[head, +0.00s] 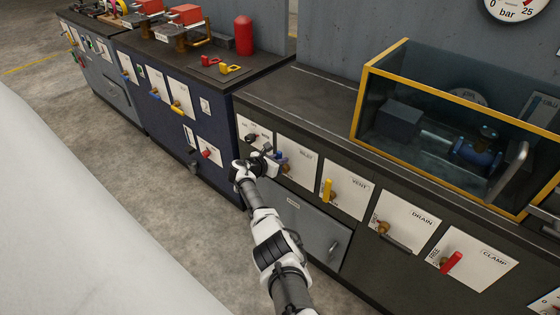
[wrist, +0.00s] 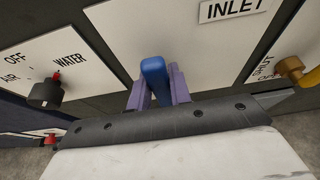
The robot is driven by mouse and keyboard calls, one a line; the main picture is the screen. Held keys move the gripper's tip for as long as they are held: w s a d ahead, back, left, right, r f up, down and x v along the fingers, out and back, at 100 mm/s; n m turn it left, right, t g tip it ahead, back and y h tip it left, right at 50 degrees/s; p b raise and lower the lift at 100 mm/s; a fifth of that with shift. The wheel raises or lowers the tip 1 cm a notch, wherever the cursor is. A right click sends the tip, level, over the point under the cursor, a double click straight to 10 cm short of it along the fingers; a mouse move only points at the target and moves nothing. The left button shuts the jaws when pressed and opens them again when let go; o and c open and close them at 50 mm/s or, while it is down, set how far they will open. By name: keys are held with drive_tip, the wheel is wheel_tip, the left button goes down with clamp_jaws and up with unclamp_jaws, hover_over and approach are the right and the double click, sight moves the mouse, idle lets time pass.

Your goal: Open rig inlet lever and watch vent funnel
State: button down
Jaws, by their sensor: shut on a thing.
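The blue inlet lever (wrist: 154,78) stands between the two purple fingers of my gripper (wrist: 158,92), below the INLET label (wrist: 234,8) in the wrist view. The fingers are shut on it. I cannot pick out the vent funnel for certain.
A selector knob (wrist: 45,93) on the OFF/WATER/AIR panel is left of my gripper. The drain valve (head: 382,228) and red clamp lever (head: 451,262) are farther right. A yellow-framed clear enclosure (head: 455,125) stands on the bench.

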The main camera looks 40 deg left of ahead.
drive_tip(key=c, duration=1.3)
unclamp_jaws()
drive_tip(key=shift+s, duration=0.1)
drive_tip(key=p+v, duration=0.1)
drive_tip(key=v, duration=1.2)
drive_tip(key=shift+s+r, duration=0.2)
